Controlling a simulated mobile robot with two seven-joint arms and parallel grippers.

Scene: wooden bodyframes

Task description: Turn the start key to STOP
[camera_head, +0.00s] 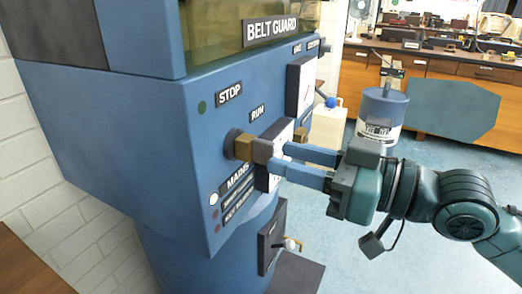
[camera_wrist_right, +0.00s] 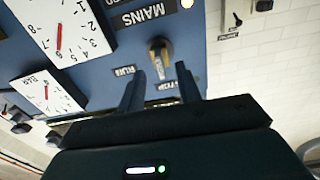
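The start key (camera_head: 243,147), a brass-coloured block with a darker grip, sticks out of the blue machine panel (camera_head: 180,150). The STOP label (camera_head: 229,93) is above and left of it, and the RUN label (camera_head: 257,112) is just above it. My right gripper (camera_head: 278,157) points at the key, its two blue fingers apart. In the right wrist view the key (camera_wrist_right: 160,56) stands ahead of and between the open fingertips (camera_wrist_right: 160,70). My left gripper is not in view.
The MAINS label (camera_head: 238,178) and a lit white lamp (camera_head: 213,199) are below the key. A blue-knobbed lever (camera_head: 330,101) juts out to the right. A blue drum (camera_head: 382,108) and a wooden workbench (camera_head: 450,75) stand behind.

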